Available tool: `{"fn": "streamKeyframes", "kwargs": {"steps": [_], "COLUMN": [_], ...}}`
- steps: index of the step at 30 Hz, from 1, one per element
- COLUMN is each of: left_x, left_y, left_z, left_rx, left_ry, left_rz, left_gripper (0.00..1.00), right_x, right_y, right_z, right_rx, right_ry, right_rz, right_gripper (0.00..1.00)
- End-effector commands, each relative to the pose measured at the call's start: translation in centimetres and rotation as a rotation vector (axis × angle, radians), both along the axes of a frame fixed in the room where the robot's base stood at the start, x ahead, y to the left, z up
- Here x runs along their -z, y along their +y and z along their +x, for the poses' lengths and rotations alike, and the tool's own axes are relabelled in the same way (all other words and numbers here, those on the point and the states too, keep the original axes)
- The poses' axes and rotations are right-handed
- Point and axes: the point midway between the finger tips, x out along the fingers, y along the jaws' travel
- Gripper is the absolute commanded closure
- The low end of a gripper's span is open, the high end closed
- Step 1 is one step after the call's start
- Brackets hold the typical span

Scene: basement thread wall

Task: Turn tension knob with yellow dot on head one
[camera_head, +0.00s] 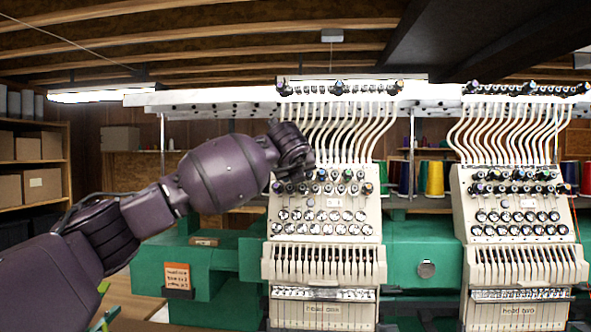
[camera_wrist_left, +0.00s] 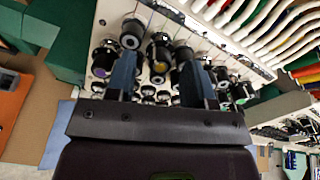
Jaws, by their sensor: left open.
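Head one (camera_head: 325,255) is the left white embroidery head, with rows of black tension knobs (camera_head: 322,188) on its upper panel. My left arm comes in from the left, and its gripper (camera_head: 295,165) is in front of the upper left knobs, hiding some of them. In the left wrist view the gripper (camera_wrist_left: 157,70) is open, its two blue-grey fingers apart among the knobs. A black knob with a yellowish mark (camera_wrist_left: 160,47) shows between the fingertips; I cannot tell whether they touch it. A knob with a purple mark (camera_wrist_left: 99,71) lies left of the left finger.
Head two (camera_head: 515,255) stands to the right with similar knobs. White thread tubes (camera_head: 345,125) rise above head one. A green machine body (camera_head: 190,260) and an orange note (camera_head: 177,275) are at lower left. Thread cones (camera_head: 435,178) stand behind, between the heads.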

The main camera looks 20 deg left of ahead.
Motion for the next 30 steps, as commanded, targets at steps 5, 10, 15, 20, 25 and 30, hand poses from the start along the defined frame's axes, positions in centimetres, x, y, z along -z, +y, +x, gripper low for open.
{"fn": "streamKeyframes", "kwargs": {"steps": [5, 10, 15, 20, 25, 30], "left_x": [0.2, 0.22, 0.21, 0.19, 0.23, 0.38], "left_y": [0.11, 0.11, 0.12, 0.12, 0.12, 0.11], "left_z": [0.41, 0.4, 0.39, 0.38, 0.38, 0.41], "left_rx": [0.001, 0.0, 0.0, 0.0, 0.002, 0.017], "left_ry": [0.0, 0.0, 0.0, 0.0, 0.001, 0.012], "left_rz": [0.0, 0.0, 0.0, 0.0, 0.004, 0.04], "left_gripper": [0.52, 0.52, 0.74, 0.99, 1.0, 1.0], "right_x": [-0.03, -0.08, -0.27, -0.46, -0.36, 0.47], "right_y": [-0.03, 0.0, 0.06, 0.12, 0.13, 0.1], "right_z": [-0.16, -0.01, 0.37, 0.74, 0.79, 0.57], "right_rx": [0.001, 0.0, -0.002, -0.004, -0.005, -0.004], "right_ry": [0.003, 0.0, -0.007, -0.014, -0.015, -0.008], "right_rz": [-0.001, 0.0, 0.0, 0.0, 0.0, 0.0], "right_gripper": [0.57, 0.57, 0.57, 0.57, 0.57, 0.57]}}
